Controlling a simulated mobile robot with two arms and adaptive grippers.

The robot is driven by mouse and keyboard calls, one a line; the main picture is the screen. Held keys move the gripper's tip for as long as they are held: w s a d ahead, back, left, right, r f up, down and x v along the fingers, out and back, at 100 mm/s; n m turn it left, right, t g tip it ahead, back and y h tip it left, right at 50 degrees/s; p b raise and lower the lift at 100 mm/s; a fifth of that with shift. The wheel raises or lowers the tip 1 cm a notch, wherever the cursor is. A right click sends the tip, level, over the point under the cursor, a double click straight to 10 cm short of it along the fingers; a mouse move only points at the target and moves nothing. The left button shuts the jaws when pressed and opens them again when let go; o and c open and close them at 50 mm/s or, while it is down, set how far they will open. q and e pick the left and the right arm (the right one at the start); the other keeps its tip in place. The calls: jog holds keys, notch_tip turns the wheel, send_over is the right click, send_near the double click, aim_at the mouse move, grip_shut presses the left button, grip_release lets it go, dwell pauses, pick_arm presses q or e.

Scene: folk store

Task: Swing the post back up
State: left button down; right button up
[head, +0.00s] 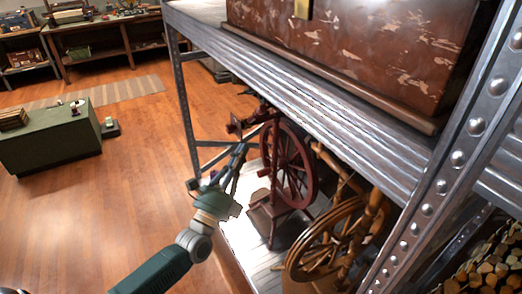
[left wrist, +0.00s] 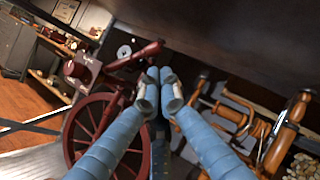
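A dark red spinning wheel (head: 287,165) stands on the lower shelf board in the head view. In the left wrist view its spoked wheel (left wrist: 92,130) is at the left. A dark red turned bar (left wrist: 138,56) slants above the wheel, its knobbed end close to my fingertips; I cannot tell whether this is the post or whether they touch. My left gripper (head: 239,153) is just left of the red wheel in the head view. In the left wrist view its blue fingers (left wrist: 160,76) come together at the tips, with nothing seen between them. My right gripper is not in view.
A lighter wooden spinning wheel (head: 325,245) stands beside the red one. The metal upper shelf (head: 300,90) bears a worn brown chest (head: 350,40) and hangs low over both. A shelf upright (head: 183,100) stands left. Firewood (head: 495,262) lies at lower right. The wooden floor is open.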

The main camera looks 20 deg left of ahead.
pick_arm(q)
notch_tip(320, 180, down, 4)
jog(key=m+g+h+b, duration=0.1)
jog(key=m+h, duration=0.2)
jog(key=a+r+p+x, duration=0.1)
jog(key=p+x, duration=0.1)
jog(key=x, duration=1.1)
jog(key=shift+s+r+m, duration=0.25)
jog(key=shift+m, duration=0.15)
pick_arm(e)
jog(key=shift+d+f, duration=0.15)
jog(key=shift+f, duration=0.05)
pick_arm(q)
jog(key=w+a+r+n+g+y+p, duration=0.2)
jog(key=w+a+r+n+p, duration=0.4)
jog(key=p, duration=0.4)
jog(key=shift+w+a+r+n+g+y, duration=0.2)
jog(key=shift+a+r+n+g+y, duration=0.3)
jog(key=shift+a+r, duration=0.65)
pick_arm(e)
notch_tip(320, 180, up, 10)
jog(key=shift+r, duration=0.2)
